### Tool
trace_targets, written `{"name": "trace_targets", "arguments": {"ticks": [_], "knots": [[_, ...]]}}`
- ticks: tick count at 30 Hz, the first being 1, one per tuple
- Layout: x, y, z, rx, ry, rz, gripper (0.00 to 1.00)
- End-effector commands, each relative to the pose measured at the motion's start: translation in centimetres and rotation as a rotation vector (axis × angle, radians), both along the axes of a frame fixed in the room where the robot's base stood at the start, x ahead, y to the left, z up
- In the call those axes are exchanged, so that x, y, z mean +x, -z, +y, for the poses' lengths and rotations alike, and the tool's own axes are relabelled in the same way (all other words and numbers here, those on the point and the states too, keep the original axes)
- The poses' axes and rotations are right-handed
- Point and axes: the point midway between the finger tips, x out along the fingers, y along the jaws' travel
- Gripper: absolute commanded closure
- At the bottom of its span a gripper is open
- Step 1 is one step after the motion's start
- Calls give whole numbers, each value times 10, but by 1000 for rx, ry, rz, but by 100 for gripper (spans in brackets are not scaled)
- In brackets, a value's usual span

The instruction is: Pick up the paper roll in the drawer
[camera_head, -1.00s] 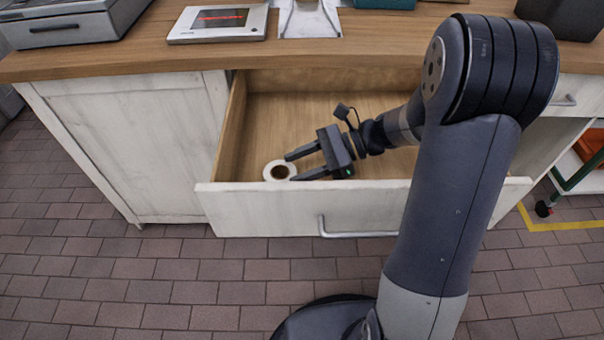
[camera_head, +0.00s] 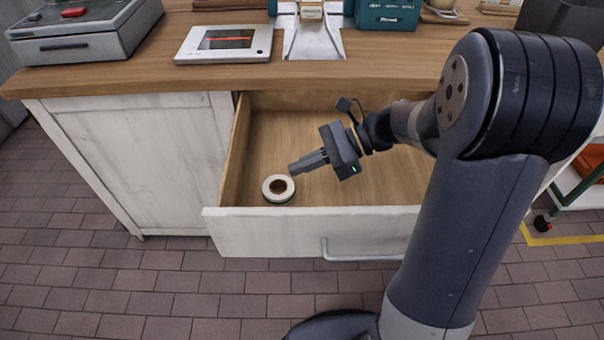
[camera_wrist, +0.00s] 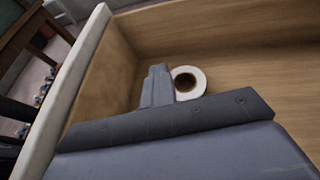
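The paper roll (camera_head: 289,190) is a white ring with a dark core. It lies in the front left part of the open wooden drawer (camera_head: 325,195). My gripper (camera_head: 294,168) is above the drawer floor, just to the upper right of the roll in the head view. Its two fingers are together with nothing between them. In the wrist view the closed fingers (camera_wrist: 158,80) are close to the left side of the roll (camera_wrist: 197,80) and hide a little of its edge. I cannot tell whether they touch it.
The white drawer front (camera_head: 265,233) with a metal handle (camera_head: 355,256) is pulled out below the wooden countertop (camera_head: 140,75). A tablet-like device (camera_head: 225,45) and a grey machine (camera_head: 80,35) stand on the counter. The rest of the drawer floor is bare.

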Motion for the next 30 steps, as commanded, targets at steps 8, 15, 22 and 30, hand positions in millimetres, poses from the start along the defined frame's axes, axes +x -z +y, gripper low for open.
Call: {"name": "trace_targets", "arguments": {"ticks": [8, 15, 22, 30], "knots": [[0, -6, 0, 2, 1, -3, 100], [1, -6, 0, 2, 1, -5, 85], [1, -7, 0, 2, 1, -5, 66], [1, -7, 0, 2, 1, -5, 44]]}}
